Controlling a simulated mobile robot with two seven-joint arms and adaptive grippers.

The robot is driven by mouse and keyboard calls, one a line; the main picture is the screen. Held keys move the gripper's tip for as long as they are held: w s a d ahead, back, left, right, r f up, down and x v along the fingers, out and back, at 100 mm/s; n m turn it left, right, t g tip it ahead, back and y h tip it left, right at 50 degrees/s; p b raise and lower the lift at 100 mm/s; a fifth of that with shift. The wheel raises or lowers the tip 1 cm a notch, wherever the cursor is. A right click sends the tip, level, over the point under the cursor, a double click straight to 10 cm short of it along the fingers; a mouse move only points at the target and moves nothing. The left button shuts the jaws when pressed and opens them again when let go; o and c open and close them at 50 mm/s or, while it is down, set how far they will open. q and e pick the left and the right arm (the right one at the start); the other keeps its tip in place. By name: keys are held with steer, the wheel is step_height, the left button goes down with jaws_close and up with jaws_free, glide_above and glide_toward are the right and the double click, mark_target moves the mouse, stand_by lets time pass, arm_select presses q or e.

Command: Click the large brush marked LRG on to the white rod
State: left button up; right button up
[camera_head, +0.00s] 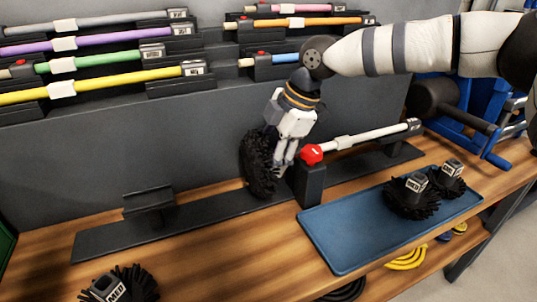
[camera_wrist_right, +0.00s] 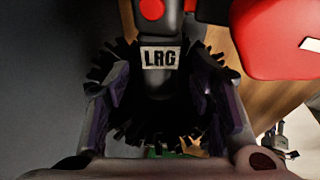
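The white rod (camera_head: 372,136) lies along a black stand, its near end at a post with a red knob (camera_head: 312,154). My right gripper (camera_head: 284,158) is just left of the knob, shut on the large black brush (camera_head: 257,168), whose bristles face left. In the right wrist view the brush's LRG label (camera_wrist_right: 160,57) shows between both fingers. A dark part with a red button (camera_wrist_right: 152,9) lies beyond the label, and the red knob (camera_wrist_right: 275,40) is at right. I cannot tell whether brush and rod are joined. My left gripper is out of view.
A blue tray (camera_head: 335,250) holds two smaller black brushes (camera_head: 412,197) (camera_head: 449,180). A brush marked MED (camera_head: 118,285) sits at the front left. An empty black cradle (camera_head: 149,203) stands left on the stand's base. Coloured rods (camera_head: 110,85) hang on the wall rack.

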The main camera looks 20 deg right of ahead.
steer(key=v, duration=1.2)
